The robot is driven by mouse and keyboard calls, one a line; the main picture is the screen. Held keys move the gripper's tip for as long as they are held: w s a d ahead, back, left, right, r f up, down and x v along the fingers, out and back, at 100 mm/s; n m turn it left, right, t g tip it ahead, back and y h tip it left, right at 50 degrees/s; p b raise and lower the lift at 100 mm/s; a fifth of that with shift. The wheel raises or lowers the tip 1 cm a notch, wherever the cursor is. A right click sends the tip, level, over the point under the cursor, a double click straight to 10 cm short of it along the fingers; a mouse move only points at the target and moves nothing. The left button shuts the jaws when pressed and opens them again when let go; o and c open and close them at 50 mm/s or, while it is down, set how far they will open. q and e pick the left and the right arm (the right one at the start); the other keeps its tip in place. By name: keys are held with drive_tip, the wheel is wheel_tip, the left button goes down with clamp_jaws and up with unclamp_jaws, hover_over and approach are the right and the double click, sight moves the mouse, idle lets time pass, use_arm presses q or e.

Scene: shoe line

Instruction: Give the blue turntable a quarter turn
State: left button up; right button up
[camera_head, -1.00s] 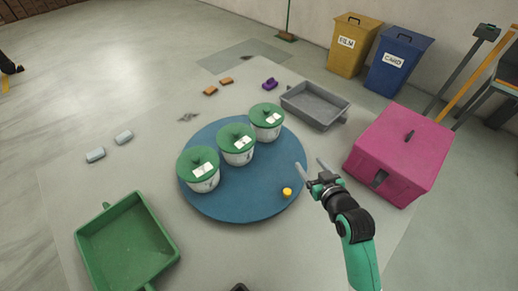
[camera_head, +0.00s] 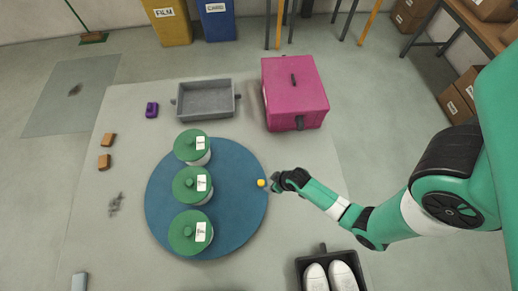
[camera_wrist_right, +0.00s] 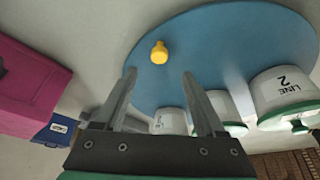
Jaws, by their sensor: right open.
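The blue turntable (camera_head: 237,212) lies flat on the grey work surface in the head view. Three white pots with green lids (camera_head: 192,184) stand on its left half in a row. A small yellow knob (camera_head: 261,183) stands near its right rim. My right gripper (camera_head: 271,185) is just to the right of the knob, with its fingers pointing at it. In the right wrist view the gripper (camera_wrist_right: 159,74) is open and empty, and the yellow knob (camera_wrist_right: 159,53) shows just beyond the fingertips, between their lines. My left gripper is out of view.
A grey tray (camera_head: 206,99) and a pink box (camera_head: 293,93) stand behind the turntable. A dark tray (camera_head: 300,272) with white shoes is at the front right. A purple piece (camera_head: 151,110) and orange-brown blocks (camera_head: 106,150) lie at the left.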

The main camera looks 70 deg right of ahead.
sight(262, 183)
drive_tip(key=b+x, duration=0.2)
drive_tip(key=x, duration=0.1)
drive_tip(key=b+x, duration=0.2)
drive_tip(key=x, duration=0.2)
drive_tip(key=b+x, duration=0.3)
drive_tip(key=x, duration=0.1)
drive_tip(key=shift+w+d+r, duration=0.1)
drive_tip(key=shift+w+d, duration=0.1)
drive_tip(key=shift+w, duration=0.15)
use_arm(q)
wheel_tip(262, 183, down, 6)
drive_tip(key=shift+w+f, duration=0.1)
use_arm(e)
clamp_jaws()
idle(0.6)
